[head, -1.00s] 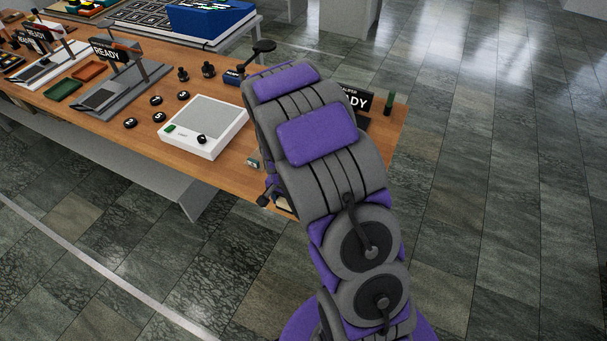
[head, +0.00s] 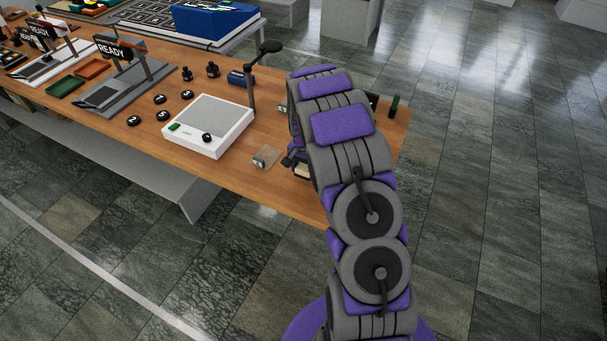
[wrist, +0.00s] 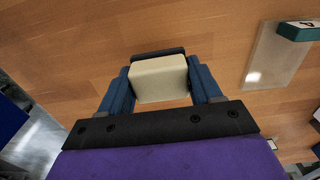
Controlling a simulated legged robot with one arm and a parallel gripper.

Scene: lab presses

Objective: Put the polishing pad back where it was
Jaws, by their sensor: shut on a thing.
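The polishing pad appears to be the cream block (wrist: 160,80) in the wrist view, with a dark strip along its far edge. My gripper (wrist: 160,88) is shut on it, with one blue finger on each side. Bare wood shows around the pad; I cannot tell whether it touches the table. In the head view a small cream piece (head: 303,171) shows beside my arm near the table's front right. My arm hides most of the gripper there.
A clear plate (head: 266,157) with a green numbered block lies left of my gripper. A white scale-like box (head: 208,125), a dark post, round black weights and stands with READY signs are farther left. A green cylinder (head: 394,105) stands at the right edge. Wood between is bare.

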